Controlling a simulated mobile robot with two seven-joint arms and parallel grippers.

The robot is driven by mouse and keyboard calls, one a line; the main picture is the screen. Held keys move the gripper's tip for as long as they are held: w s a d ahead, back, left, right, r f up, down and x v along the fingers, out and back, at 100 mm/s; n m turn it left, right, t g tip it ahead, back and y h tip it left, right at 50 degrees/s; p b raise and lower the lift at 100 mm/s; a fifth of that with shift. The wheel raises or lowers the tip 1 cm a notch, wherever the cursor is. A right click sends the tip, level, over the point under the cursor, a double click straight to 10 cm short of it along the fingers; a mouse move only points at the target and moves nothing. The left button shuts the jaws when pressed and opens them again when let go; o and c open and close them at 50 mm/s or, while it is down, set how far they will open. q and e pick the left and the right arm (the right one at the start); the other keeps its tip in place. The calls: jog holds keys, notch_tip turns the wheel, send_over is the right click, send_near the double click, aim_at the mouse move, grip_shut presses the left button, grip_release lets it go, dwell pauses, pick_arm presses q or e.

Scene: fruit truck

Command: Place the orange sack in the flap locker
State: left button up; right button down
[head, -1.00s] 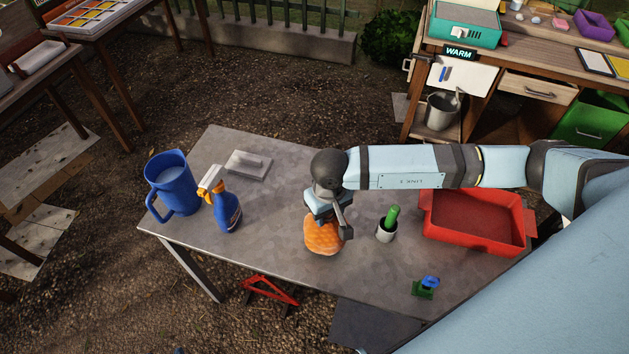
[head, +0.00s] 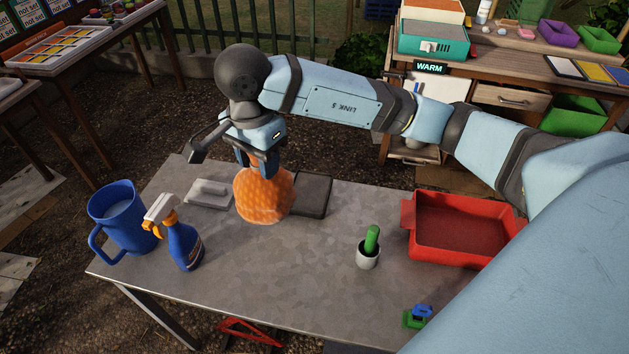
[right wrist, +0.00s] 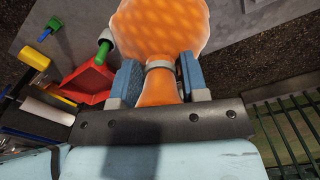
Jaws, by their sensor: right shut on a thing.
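The orange sack (head: 264,196) hangs from my right gripper (head: 260,160), its body over the far part of the grey table. In the right wrist view, the sack (right wrist: 158,30) shows its gathered neck with a pale tie between the blue fingers of the gripper (right wrist: 163,82), which is shut on it. I cannot make out a locker with certainty. A white panel (head: 440,92) under the WARM sign on the wooden bench is partly hidden by my right arm. My left gripper is out of view.
The metal table (head: 290,285) bears a blue jug (head: 122,222), a spray bottle (head: 183,246), a light grey block (head: 209,193), a dark slab (head: 314,193), a cup with a green thing (head: 368,255) and a red tray (head: 465,258). The table's front middle is clear.

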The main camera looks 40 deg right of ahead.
jog(key=shift+f, duration=0.15)
notch_tip(320, 180, down, 20)
jog(key=p, duration=0.1)
jog(key=c, duration=0.6)
grip_release()
jog(key=shift+r, duration=0.25)
